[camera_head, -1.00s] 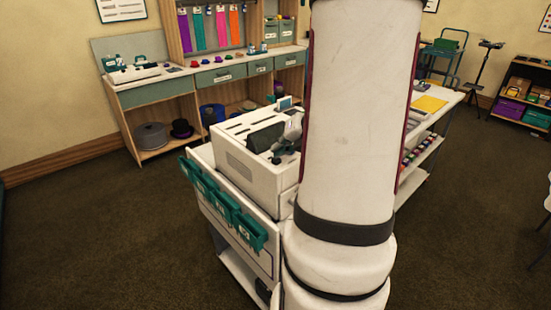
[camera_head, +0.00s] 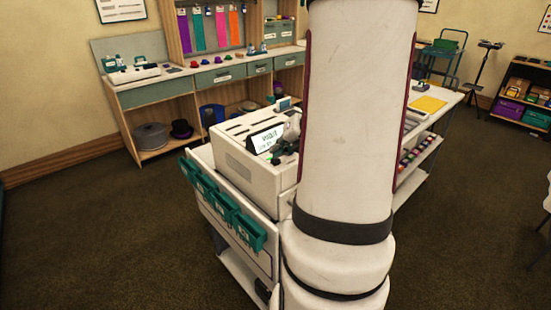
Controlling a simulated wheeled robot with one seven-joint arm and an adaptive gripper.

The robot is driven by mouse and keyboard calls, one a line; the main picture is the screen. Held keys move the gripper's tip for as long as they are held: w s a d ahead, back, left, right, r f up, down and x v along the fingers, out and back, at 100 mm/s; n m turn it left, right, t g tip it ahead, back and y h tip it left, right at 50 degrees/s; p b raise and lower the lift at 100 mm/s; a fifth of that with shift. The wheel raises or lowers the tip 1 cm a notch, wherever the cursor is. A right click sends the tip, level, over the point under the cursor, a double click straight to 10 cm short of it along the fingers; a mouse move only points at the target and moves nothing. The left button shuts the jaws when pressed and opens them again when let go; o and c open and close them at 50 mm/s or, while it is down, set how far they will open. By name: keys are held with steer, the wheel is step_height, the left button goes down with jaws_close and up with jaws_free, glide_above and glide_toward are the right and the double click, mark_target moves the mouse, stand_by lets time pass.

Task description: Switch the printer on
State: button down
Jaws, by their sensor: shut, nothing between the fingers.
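The printer (camera_head: 250,167) is a white box-shaped machine on top of a white cart, with slots along its top. A slanted panel (camera_head: 266,138) on its top is bright white with dark lettering too small to read surely. My gripper (camera_head: 277,157) is dark and small in view, shut and empty, low over the printer's right part, just right of and below the panel. A small green spot shows near the fingers. My white arm column hides the printer's right side. I cannot tell whether the fingertips touch the printer.
Teal bins (camera_head: 222,205) hang on the cart's left side. A workbench (camera_head: 215,75) with drawers and hanging cloths stands behind. A white table (camera_head: 430,108) stands to the right, a shelf with boxes (camera_head: 525,97) farther right. The carpet at left is clear.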

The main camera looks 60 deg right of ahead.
steer(key=shift+r, duration=0.1)
step_height(320, 180, up, 6)
steer(key=p, duration=0.5)
stand_by(0.5)
steer(key=w+a+r+n+g+y, duration=0.15)
steer(key=a+r+n, duration=0.25)
steer(key=a+n, duration=0.75)
steer(key=a+r+n+g+y, duration=0.1)
steer(key=a+r+n+y, duration=0.3)
steer(key=a+n, duration=0.75)
steer(key=s+a+r+n+h, duration=0.2)
steer(key=s+a+n, duration=0.4)
steer(key=n, duration=0.5)
steer(key=s+a+r+n+g+h, duration=0.1)
steer(key=s+a+n, duration=0.4)
steer(key=n, duration=0.7)
steer(key=shift+s+a+r+n+h, duration=0.3)
steer(key=shift+s+a+r+h, duration=0.25)
steer(key=shift+s, duration=0.65)
